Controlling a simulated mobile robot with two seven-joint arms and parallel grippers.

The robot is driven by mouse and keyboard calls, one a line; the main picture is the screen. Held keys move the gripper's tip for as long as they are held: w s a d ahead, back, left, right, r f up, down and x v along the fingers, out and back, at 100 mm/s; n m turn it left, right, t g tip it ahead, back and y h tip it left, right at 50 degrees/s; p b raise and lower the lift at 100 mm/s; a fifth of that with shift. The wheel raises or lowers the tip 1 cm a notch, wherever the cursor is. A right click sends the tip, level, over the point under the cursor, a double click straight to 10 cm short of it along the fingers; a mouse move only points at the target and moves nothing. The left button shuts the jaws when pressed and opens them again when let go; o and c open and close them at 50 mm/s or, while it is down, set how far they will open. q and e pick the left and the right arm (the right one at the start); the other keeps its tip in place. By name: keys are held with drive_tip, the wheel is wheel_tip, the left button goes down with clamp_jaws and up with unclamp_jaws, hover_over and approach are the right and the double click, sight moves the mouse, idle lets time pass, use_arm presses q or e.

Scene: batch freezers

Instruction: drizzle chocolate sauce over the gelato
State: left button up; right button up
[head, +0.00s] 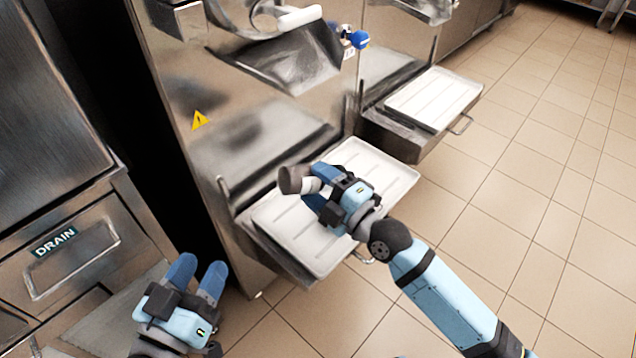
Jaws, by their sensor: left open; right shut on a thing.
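My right gripper (315,192) is shut on a bottle-like thing (291,179), which looks like the chocolate sauce bottle. It has a dark grey-brown end and a whitish part next to the fingers, and lies tilted on its side above a white tray. The fingers hide part of it. No stream of sauce shows. My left gripper (196,272) is open and empty at the lower left, in front of the freezer and apart from the tray. I cannot make out any gelato in this view.
The white ribbed tray (385,172) sits on a pulled-out shelf of the steel batch freezer (240,120), below its chute (290,62). A second tray (434,98) stands further back right. A drawer marked DRAIN (75,258) is at left. Tiled floor (535,200) is clear at right.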

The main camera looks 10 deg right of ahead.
drive_tip(key=shift+r+n+p, duration=0.4)
drive_tip(key=shift+n+p, duration=0.2)
drive_tip(key=shift+p, duration=0.35)
drive_tip(key=shift+r+n+g+p, duration=0.3)
drive_tip(key=shift+n+g+p, duration=0.15)
drive_tip(key=shift+p, duration=0.5)
drive_tip(key=r+n+p, duration=0.1)
drive_tip(key=p, duration=0.1)
drive_tip(key=shift+r+h+p, duration=0.2)
drive_tip(key=shift+h+p, duration=0.1)
drive_tip(key=shift+p, duration=0.05)
drive_tip(key=shift+n+g+p, duration=0.25)
drive_tip(key=shift+n+p, duration=0.4)
drive_tip(key=shift+p, duration=0.05)
use_arm(q)
drive_tip(key=s+a+f+g+y, duration=0.3)
drive_tip(key=a+f+g+y, duration=0.1)
drive_tip(key=f, duration=0.7)
drive_tip(key=shift+a+g, duration=0.4)
drive_tip(key=shift+a, duration=0.25)
use_arm(e)
drive_tip(key=shift+f, duration=0.1)
use_arm(q)
drive_tip(key=shift+w, duration=0.1)
